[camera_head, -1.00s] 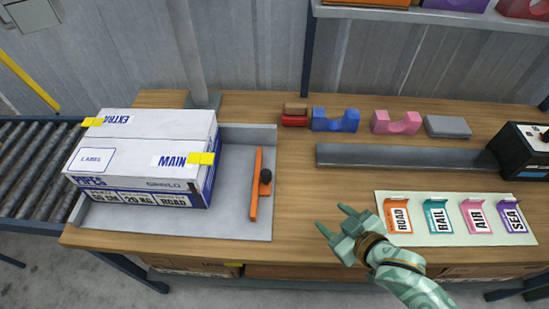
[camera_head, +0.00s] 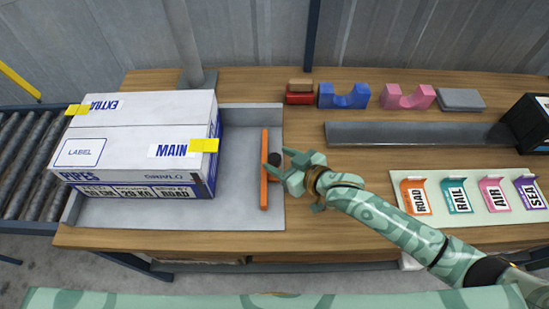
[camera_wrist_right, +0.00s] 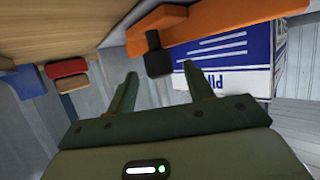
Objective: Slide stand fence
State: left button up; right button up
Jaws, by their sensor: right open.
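The orange fence (camera_head: 264,170) stands on the grey metal stand (camera_head: 240,213), to the right of the box, with a gap between them. Its black knob (camera_head: 274,159) is on its right side. My right gripper (camera_head: 281,171) is open and empty, with its fingertips close to the knob; I cannot tell whether they touch it. In the right wrist view the orange fence (camera_wrist_right: 215,24) and the black knob (camera_wrist_right: 157,58) show beyond the open fingers (camera_wrist_right: 160,82). The white box (camera_head: 140,140) with blue print sits on the left of the stand. My left gripper does not show.
A roller conveyor (camera_head: 22,155) lies at the left. Red (camera_head: 299,97), blue (camera_head: 343,96) and pink (camera_head: 407,97) blocks stand along the back. A dark rail (camera_head: 420,134) and a card mat (camera_head: 470,216) are at the right. The tabletop right of the stand is partly clear.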

jog(key=shift+b+x, duration=0.3)
jog(key=shift+x, duration=1)
grip_shut()
jog(key=a+p, duration=0.1)
jog(key=a, duration=0.7)
grip_release()
